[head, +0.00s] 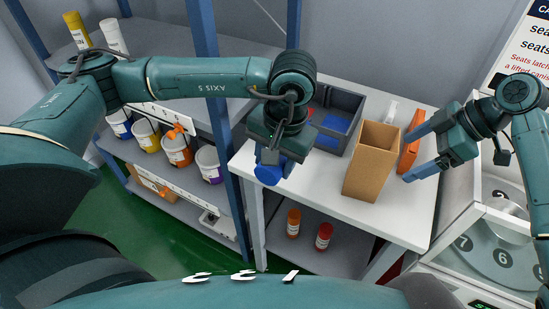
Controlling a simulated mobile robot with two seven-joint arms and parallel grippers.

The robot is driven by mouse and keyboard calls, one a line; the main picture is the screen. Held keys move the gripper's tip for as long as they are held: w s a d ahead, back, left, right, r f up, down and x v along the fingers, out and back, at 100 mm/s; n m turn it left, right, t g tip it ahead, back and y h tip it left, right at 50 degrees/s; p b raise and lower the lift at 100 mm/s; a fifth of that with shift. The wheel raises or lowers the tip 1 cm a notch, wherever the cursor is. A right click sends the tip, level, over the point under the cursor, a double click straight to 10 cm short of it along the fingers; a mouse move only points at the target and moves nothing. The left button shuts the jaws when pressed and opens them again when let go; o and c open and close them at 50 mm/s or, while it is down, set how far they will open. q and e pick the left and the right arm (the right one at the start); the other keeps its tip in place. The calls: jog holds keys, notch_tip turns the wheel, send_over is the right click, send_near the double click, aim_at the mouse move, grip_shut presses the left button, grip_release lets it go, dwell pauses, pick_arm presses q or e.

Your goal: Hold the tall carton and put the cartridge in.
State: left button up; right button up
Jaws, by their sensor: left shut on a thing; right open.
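The tall carton (367,175), brown and open at the top, stands upright on the white table. My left gripper (270,160) points down over the table's left edge, left of the carton. It is shut on a blue rounded thing (268,174), which looks like the cartridge; the gripper hides part of it. My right gripper (406,158) is open just right of the carton. Its two blue fingers point left towards the carton, apart from each other, and do not hold it. Whether a fingertip touches the carton cannot be told.
A grey crate (350,137) with blue things inside stands behind the carton. The white table (310,188) is clear left of the carton. A blue shelf post (208,60) stands left.

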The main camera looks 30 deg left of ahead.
aim_at(380, 173)
jog(key=x, duration=0.7)
jog(key=shift+a+f, duration=0.1)
jog(key=shift+a, duration=0.2)
jog(key=shift+s+a+f, duration=0.15)
jog(key=shift+f, duration=0.25)
jog(key=shift+s+a+f, duration=0.1)
jog(key=shift+a+f, duration=0.05)
jog(key=shift+f, duration=0.3)
jog(key=shift+c, duration=0.3)
jog(key=shift+f, duration=0.1)
jog(key=c, duration=0.3)
jog(key=shift+w+a, duration=0.2)
jog(key=shift+w, duration=0.05)
jog(key=c, duration=0.3)
jog(key=shift+r, duration=0.25)
jog(key=shift+c, duration=0.5)
jog(key=shift+r, duration=0.1)
